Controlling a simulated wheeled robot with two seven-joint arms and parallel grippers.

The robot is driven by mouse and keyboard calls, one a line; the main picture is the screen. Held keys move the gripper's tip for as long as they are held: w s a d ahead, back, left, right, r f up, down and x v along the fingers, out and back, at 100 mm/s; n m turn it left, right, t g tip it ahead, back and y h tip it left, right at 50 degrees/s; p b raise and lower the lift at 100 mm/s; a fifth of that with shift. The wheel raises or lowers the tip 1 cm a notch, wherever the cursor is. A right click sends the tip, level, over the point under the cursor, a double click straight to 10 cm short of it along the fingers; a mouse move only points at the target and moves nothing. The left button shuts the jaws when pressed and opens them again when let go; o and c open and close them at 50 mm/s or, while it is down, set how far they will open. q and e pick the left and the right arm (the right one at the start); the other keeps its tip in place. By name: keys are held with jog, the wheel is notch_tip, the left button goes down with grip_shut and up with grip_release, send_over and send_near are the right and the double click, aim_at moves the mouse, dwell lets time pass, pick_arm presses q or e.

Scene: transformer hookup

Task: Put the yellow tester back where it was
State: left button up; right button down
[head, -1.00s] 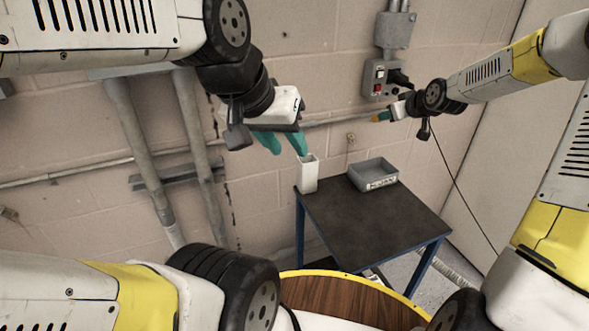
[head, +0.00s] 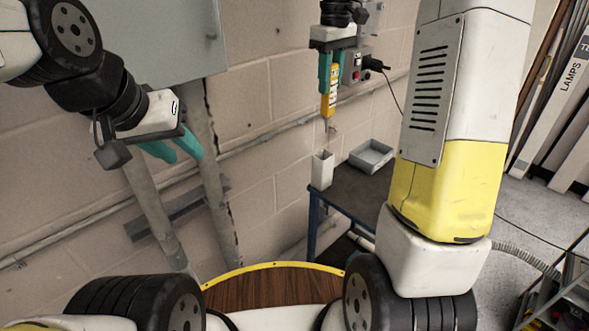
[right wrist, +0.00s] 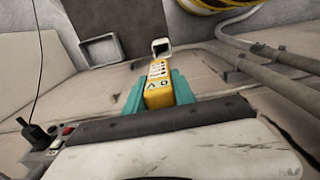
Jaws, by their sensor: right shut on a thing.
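The yellow tester (head: 329,98) hangs upright with its thin tip down, held by my right gripper (head: 330,75) above the table. In the right wrist view the tester (right wrist: 158,88) sits between the two teal fingers (right wrist: 159,95), which are shut on it. A white open-topped holder (head: 322,170) stands at the table's left corner, below the tester and a little to its left. It also shows in the right wrist view (right wrist: 161,48), beyond the tester's far end. The tester is apart from it. My left gripper (head: 172,150) is at the left, its teal fingers apart and empty.
A grey tray (head: 372,156) lies on the dark table (head: 362,190) right of the holder. A socket box with a black plug (head: 375,64) and cord is on the wall behind. Pipes (head: 215,165) run along the wall at left. A round wooden top (head: 270,290) is in front.

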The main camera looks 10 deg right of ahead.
jog(key=shift+s+a+f, duration=0.1)
jog(key=shift+s, duration=0.15)
notch_tip(320, 180, down, 17)
jog(key=shift+f, duration=0.2)
jog(key=c, duration=1)
grip_release()
jog(key=shift+f, duration=0.1)
jog(key=shift+c, duration=0.2)
